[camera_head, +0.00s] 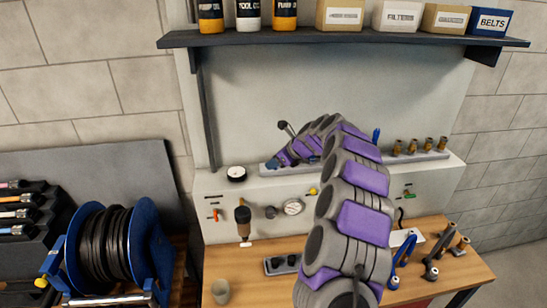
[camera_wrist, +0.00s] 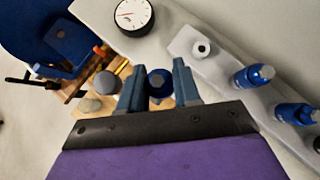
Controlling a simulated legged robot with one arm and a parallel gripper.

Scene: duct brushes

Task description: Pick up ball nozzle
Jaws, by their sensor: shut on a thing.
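My gripper (camera_wrist: 158,88) is shut on a blue piece with a rounded grey end, taken as the ball nozzle (camera_wrist: 158,78), held between its two blue-grey fingers in the wrist view. Its lower part is hidden behind the gripper's dark front plate. In the head view my gripper (camera_head: 274,165) is over the left end of the grey nozzle rack (camera_head: 420,156), and the held nozzle cannot be made out there. The rack (camera_wrist: 183,40) has an empty socket at its near end in the wrist view. Further along stand blue nozzles (camera_wrist: 252,78).
Several brass nozzles (camera_head: 398,147) stand at the rack's right end. A round dial (camera_head: 236,173) sits left of the rack. A shelf (camera_head: 340,38) with bottles and boxes hangs above. The wooden bench (camera_head: 230,262) below holds a cup (camera_head: 221,291) and tools. A blue hose reel (camera_head: 115,250) stands left.

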